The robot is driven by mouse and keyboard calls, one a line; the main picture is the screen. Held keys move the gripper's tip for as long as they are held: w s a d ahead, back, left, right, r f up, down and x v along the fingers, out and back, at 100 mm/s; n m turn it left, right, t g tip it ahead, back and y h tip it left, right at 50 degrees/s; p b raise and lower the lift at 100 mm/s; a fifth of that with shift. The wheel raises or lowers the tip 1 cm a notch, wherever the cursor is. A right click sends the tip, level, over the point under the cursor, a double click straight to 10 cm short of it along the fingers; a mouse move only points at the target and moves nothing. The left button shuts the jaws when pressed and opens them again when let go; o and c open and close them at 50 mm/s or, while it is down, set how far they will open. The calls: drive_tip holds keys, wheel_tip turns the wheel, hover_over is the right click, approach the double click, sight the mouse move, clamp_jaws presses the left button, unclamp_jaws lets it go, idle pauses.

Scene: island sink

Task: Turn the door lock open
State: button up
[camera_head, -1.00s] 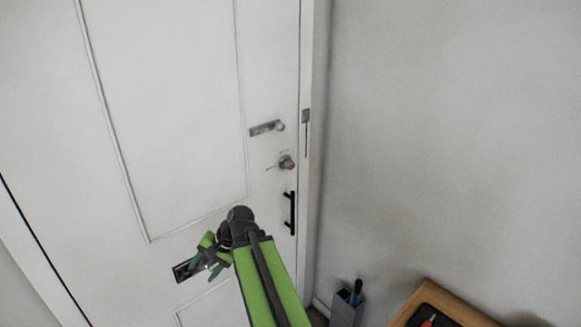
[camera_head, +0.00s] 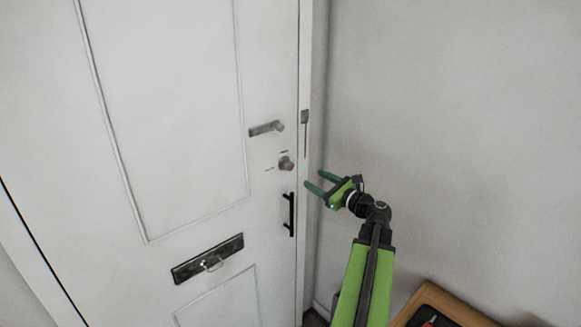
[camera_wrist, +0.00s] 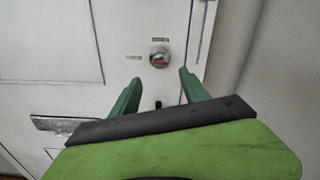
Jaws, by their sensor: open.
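The fingers (camera_wrist: 160,85) look apart from the lock.
A metal latch (camera_head: 266,128) sits above the lock, and a black pull handle (camera_head: 290,214) below it. A letter slot plate (camera_head: 208,259) is lower left. A grey wall (camera_head: 450,130) rises at right. A wooden table (camera_head: 425,300) with a black tray stands at lower right.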

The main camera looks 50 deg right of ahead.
sight(291, 166)
drive_tip(key=w, duration=0.9)
drive_tip(key=w+d, duration=0.1)
drive_tip(key=w, duration=0.4)
drive_tip(key=shift+s, duration=0.1)
clamp_jaws()
